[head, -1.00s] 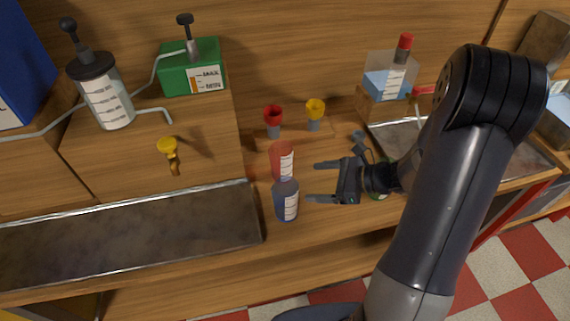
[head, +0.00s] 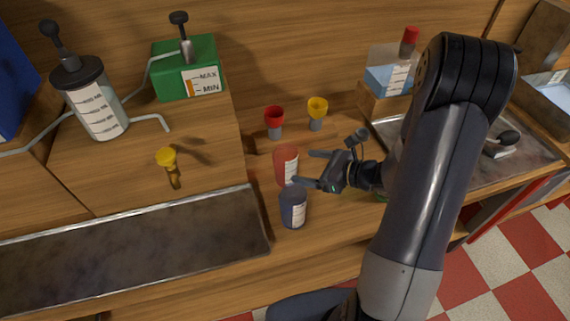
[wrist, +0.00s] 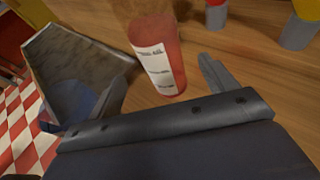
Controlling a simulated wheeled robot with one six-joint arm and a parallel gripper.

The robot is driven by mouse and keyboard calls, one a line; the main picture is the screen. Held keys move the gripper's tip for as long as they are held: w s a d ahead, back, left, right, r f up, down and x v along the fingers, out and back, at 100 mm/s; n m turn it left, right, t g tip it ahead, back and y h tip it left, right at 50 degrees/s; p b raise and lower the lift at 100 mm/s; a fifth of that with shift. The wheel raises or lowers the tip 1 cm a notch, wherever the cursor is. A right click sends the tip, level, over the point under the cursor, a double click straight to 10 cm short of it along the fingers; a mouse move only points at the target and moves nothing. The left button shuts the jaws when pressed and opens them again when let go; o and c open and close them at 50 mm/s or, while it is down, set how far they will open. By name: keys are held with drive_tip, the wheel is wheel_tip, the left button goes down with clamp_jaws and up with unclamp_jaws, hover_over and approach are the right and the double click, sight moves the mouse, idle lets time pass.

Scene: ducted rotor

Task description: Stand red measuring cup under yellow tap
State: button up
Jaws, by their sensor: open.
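The red measuring cup (head: 286,163) stands upright on the wooden counter, its white scale label facing the front right. It also shows in the wrist view (wrist: 172,68), ahead of and between my two fingers. My gripper (head: 303,167) is open, just right of the cup, with its fingers pointing left towards it. I cannot tell whether a finger touches the cup. The yellow tap (head: 167,158) sticks out from the wooden block at the left, above the metal trough (head: 130,245).
A dark blue cup (head: 293,209) stands close in front of the red one, near my front finger. A red-topped piece (head: 274,118) and a yellow-topped piece (head: 317,108) stand behind. A green box (head: 186,65) and a pump bottle (head: 97,105) sit on the block.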

sight(286, 163)
drive_tip(key=shift+f+p+x, duration=0.15)
drive_tip(key=shift+p+x, duration=0.25)
drive_tip(key=shift+x, duration=1.55)
drive_tip(key=shift+f+p+x, duration=0.1)
drive_tip(key=shift+p+x, duration=0.25)
drive_tip(key=shift+x, duration=1.6)
drive_tip(key=shift+d, duration=0.15)
drive_tip(key=c, duration=1.1)
drive_tip(key=shift+c, duration=0.2)
drive_tip(key=shift+r, duration=0.15)
